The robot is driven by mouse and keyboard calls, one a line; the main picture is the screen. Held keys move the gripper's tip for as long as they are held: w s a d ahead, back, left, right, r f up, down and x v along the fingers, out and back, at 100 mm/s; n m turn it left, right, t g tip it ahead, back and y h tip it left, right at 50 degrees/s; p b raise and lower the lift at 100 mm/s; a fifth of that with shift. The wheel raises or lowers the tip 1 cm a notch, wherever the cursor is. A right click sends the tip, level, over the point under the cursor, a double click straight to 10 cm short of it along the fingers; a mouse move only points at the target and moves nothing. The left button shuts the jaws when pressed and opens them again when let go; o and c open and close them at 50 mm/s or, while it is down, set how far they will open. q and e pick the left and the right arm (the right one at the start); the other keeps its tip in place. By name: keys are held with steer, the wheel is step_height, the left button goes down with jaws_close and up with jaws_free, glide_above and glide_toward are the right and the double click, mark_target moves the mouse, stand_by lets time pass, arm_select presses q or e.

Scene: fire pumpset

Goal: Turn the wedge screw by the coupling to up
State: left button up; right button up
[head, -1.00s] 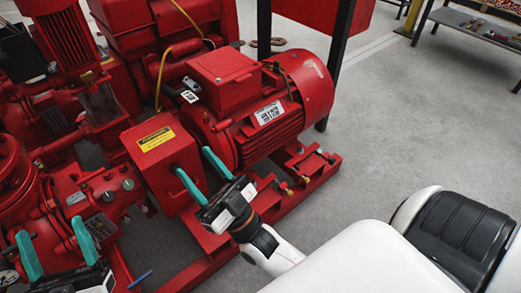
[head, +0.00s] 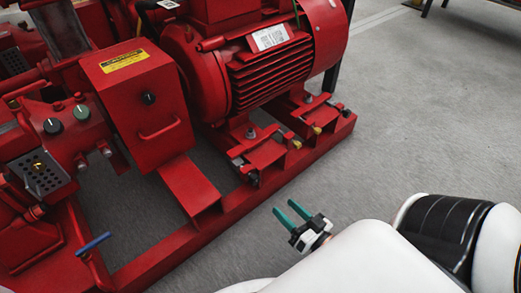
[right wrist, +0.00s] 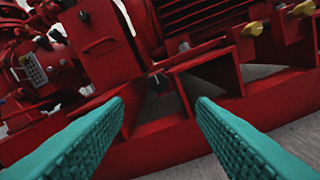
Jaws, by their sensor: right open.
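The coupling guard (head: 140,95) is a red box with a yellow caution label, left of the red motor (head: 270,60). Near it, under the motor's foot, is a small dark fitting (head: 253,178); I cannot tell for sure whether it is the wedge screw, or how it is turned. Brass-coloured screw heads (head: 297,144) sit farther right along the base, and one shows in the right wrist view (right wrist: 252,28). My right gripper (head: 284,207) is open and empty, apart from the red base rail, with its teal fingers pointing toward it. My left gripper is out of view.
The red base frame (head: 225,222) runs diagonally below the motor. A blue lever (head: 93,244) stands at lower left. Grey floor to the right is clear.

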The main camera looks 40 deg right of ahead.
mark_target(257, 181)
steer(key=w+b, duration=0.1)
steer(key=w, duration=0.2)
steer(key=w+b, duration=0.2)
steer(key=w, duration=0.2)
steer(key=w+a+b, duration=0.1)
steer(key=w+b, duration=0.1)
steer(key=w, duration=0.1)
steer(key=shift+w, duration=0.15)
steer(key=shift+w+r, duration=0.15)
steer(key=shift+w, duration=0.35)
